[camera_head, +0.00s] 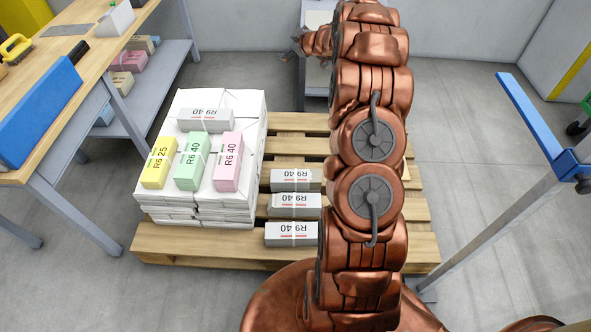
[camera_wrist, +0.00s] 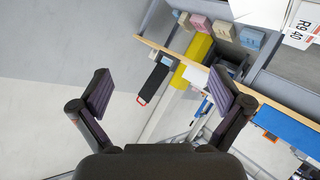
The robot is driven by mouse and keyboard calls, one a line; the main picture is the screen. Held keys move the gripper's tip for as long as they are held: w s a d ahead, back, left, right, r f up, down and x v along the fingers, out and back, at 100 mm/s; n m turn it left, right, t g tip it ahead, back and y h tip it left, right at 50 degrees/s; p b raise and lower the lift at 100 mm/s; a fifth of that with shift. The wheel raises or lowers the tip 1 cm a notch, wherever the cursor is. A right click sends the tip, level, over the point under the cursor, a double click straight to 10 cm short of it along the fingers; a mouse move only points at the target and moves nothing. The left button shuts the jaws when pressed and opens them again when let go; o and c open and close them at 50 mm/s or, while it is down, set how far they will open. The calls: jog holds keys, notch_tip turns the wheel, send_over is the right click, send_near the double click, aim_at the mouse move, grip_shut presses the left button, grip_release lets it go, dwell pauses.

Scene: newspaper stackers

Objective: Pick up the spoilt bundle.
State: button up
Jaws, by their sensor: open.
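Several strapped bundles lie on the pallet (camera_head: 160,243). A yellow bundle (camera_head: 158,162), a green bundle (camera_head: 191,162), a pink bundle (camera_head: 228,163) and a grey-white R9 40 bundle (camera_head: 205,120) sit on a white stack (camera_head: 170,213). Three more grey-white R9 40 bundles (camera_head: 291,233) lie in a column on the slats beside it. I cannot tell which bundle is spoilt; my arm hides part of the pallet. My gripper (camera_wrist: 162,92) is open and empty in the wrist view, apart from everything. A white R9 40 item (camera_wrist: 300,24) shows at that view's top right.
A wooden workbench (camera_head: 52,95) with a blue board (camera_head: 42,118) stands left. Its lower shelf (camera_head: 158,72) holds several small coloured bundles. A blue-topped metal frame (camera_head: 532,115) stands right. Grey floor (camera_head: 450,110) is clear behind the pallet's right side.

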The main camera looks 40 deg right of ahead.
notch_tip(320, 180, down, 15)
jog(key=s+d+n+y+b, duration=0.1)
jog(key=s+n+y+b, duration=0.15)
jog(key=y+b, duration=0.2)
jog(key=n+g+y+b, duration=0.2)
jog(key=g+y+b, duration=0.3)
jog(key=y+b, duration=0.3)
send_near(298, 176)
jog(key=shift+w+a+f+h+b, duration=0.1)
jog(key=shift+w+a+h+b, duration=0.25)
jog(key=shift+a, duration=0.15)
jog(key=shift+w+a+h+b, duration=0.25)
jog(key=shift+a+h, duration=0.05)
jog(key=shift+a, duration=0.15)
jog(key=shift+a+f, duration=0.15)
jog(key=shift+a, duration=0.05)
jog(key=shift+b+x, duration=0.5)
jog(key=shift+x, duration=0.6)
jog(key=b+x, duration=0.2)
jog(key=x, duration=0.2)
jog(key=shift+w+a+b, duration=0.15)
jog(key=shift+b, duration=0.15)
jog(key=shift+w+a, duration=0.2)
jog(key=shift+a, duration=0.15)
